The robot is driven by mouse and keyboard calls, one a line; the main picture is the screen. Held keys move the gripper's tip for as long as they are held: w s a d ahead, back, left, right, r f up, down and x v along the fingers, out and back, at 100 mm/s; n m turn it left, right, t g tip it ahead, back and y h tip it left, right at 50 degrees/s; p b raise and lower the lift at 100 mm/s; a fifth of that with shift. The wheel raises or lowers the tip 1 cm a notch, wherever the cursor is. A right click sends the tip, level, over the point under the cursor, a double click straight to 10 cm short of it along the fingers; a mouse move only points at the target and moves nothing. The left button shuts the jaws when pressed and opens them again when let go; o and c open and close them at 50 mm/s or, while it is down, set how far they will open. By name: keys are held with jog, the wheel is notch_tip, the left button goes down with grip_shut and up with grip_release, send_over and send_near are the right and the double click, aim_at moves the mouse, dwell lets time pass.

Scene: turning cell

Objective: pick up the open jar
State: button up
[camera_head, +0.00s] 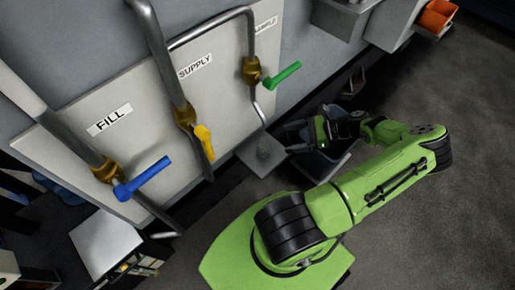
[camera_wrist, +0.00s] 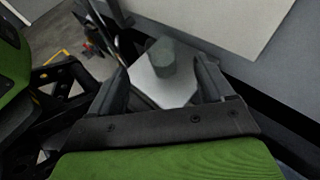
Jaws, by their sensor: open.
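A small grey-green, see-through jar (camera_head: 264,153) stands upright on a small grey shelf (camera_head: 250,160) below the green-handled sample valve. In the wrist view the jar (camera_wrist: 161,56) stands on the pale shelf (camera_wrist: 165,94), ahead of my fingers and in line with the gap between them. I cannot make out its opening. My gripper (camera_head: 291,138) is to the right of the jar in the head view, apart from it. In the wrist view my gripper (camera_wrist: 161,85) is open and empty, one finger on each side of the shelf.
A pale panel carries pipes and three valves with a blue handle (camera_head: 143,178), a yellow handle (camera_head: 204,140) and a green handle (camera_head: 283,75). A blue-grey bin (camera_head: 318,166) is beneath my gripper. An orange bin (camera_head: 436,16) is at top right. The floor at right is clear.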

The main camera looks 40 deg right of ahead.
aim_at(259, 144)
jog(key=b+x, duration=0.3)
jog(key=x, duration=0.9)
jog(key=shift+w+f, duration=0.1)
jog(key=c, duration=1.1)
